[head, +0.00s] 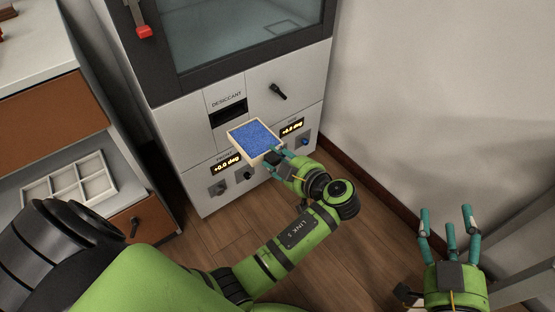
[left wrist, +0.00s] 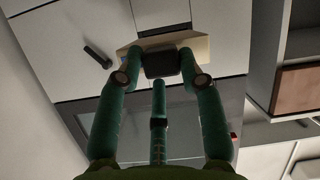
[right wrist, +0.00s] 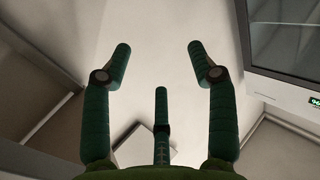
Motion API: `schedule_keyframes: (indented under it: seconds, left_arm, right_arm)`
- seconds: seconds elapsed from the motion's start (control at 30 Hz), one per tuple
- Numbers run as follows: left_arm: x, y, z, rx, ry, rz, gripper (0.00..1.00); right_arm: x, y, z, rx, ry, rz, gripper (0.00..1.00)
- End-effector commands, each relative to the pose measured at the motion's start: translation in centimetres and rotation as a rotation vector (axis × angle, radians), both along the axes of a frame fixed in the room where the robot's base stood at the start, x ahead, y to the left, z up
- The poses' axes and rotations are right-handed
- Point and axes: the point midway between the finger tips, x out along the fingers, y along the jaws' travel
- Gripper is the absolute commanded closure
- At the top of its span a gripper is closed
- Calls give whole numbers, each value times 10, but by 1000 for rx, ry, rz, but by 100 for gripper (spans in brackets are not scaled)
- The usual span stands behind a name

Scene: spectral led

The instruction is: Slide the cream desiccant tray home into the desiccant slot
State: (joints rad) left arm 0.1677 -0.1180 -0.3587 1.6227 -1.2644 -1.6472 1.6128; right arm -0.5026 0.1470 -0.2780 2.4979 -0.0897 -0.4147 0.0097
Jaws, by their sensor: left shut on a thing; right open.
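The cream desiccant tray (head: 240,125), filled with blue beads, is held level in front of the cabinet in the head view. My left gripper (head: 281,153) is shut on the tray's near right side; the tray's cream underside also shows in the left wrist view (left wrist: 196,46). The desiccant slot (head: 228,115) is a dark opening under the DESICCANT label. The tray's far edge is close to the slot, just below and right of it in the picture; I cannot tell whether they touch. My right gripper (head: 450,222) is open and empty at the lower right.
The cabinet (head: 298,88) has a black handle (head: 278,91), a glass door above, and two displays with knobs below. Wooden floor and a bare wall are at right.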

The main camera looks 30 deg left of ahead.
Motion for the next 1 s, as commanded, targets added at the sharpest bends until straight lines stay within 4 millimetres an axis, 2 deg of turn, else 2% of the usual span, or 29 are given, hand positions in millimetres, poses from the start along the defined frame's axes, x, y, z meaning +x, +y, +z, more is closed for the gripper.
schedule_keyframes:
  seconds: [0.5, 1.0]
  left_arm:
    - [19, 45, 1, 0, -9, 1, 100]
    - [22, 52, 1, 0, -9, 1, 100]
  right_arm:
    - [-5, 10, 34, 46, -176, 31, 41]
    - [-6, 11, 40, 55, -205, 36, 41]
